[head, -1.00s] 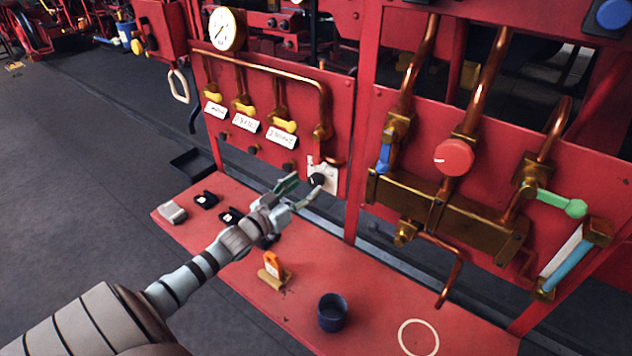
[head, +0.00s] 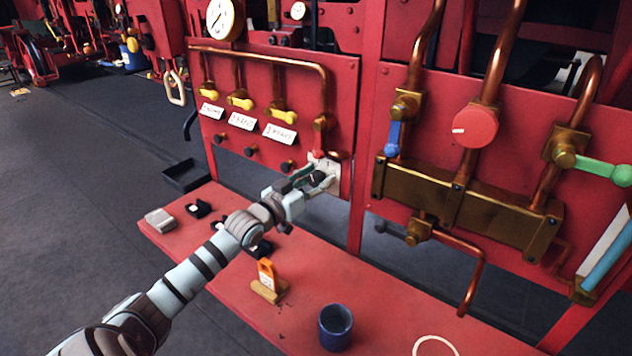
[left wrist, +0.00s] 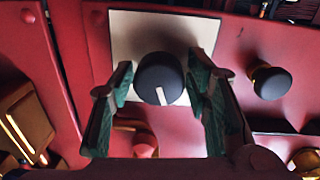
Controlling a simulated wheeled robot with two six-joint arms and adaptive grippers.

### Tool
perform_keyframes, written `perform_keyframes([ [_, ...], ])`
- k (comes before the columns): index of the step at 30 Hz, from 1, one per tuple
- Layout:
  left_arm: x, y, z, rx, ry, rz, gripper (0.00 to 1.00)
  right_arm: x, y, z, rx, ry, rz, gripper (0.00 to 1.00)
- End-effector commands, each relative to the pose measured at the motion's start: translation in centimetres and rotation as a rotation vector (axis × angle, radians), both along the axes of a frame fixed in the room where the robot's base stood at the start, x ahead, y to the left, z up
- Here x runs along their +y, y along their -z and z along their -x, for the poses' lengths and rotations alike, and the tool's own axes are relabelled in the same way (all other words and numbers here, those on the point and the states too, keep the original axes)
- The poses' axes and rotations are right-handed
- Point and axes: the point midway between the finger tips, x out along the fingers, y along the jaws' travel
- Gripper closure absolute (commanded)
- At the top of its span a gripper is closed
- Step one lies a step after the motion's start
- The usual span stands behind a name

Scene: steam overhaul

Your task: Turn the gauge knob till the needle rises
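The gauge knob (left wrist: 160,78) is black with a white pointer line, on a pale square plate (left wrist: 135,30) on the red panel. It also shows in the head view (head: 318,178). My left gripper (left wrist: 160,92) is open, with one green-padded finger on each side of the knob and a gap visible on both sides. In the head view my left gripper (head: 312,180) is at the plate. The round white gauge (head: 221,18) with a brass rim is at the top left of the panel; its needle is too small to read surely. My right gripper is not in view.
Yellow valve handles (head: 283,116) and white labels (head: 279,134) are above and left of the knob. A red shelf (head: 225,290) below holds an orange tag stand (head: 266,275) and a dark blue cup (head: 335,327). A red round knob (head: 475,128) and brass pipes are to the right.

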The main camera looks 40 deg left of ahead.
Motion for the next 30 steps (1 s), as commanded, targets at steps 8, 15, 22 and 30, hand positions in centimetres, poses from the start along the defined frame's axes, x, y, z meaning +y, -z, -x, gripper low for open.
perform_keyframes([
  [8, 0.0, 0.0, 0.0, 0.000, 0.000, 0.000, 0.94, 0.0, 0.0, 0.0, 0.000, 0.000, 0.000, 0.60],
  [15, 0.0, 0.1, 0.0, 0.002, 0.000, -0.033, 0.94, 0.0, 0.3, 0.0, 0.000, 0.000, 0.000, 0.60],
  [22, 0.0, 0.2, 0.0, 0.003, 0.000, -0.148, 0.94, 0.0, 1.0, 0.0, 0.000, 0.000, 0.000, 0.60],
  [30, -0.1, 0.3, 0.0, 0.009, 0.000, -0.377, 0.94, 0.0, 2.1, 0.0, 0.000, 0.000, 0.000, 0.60],
])
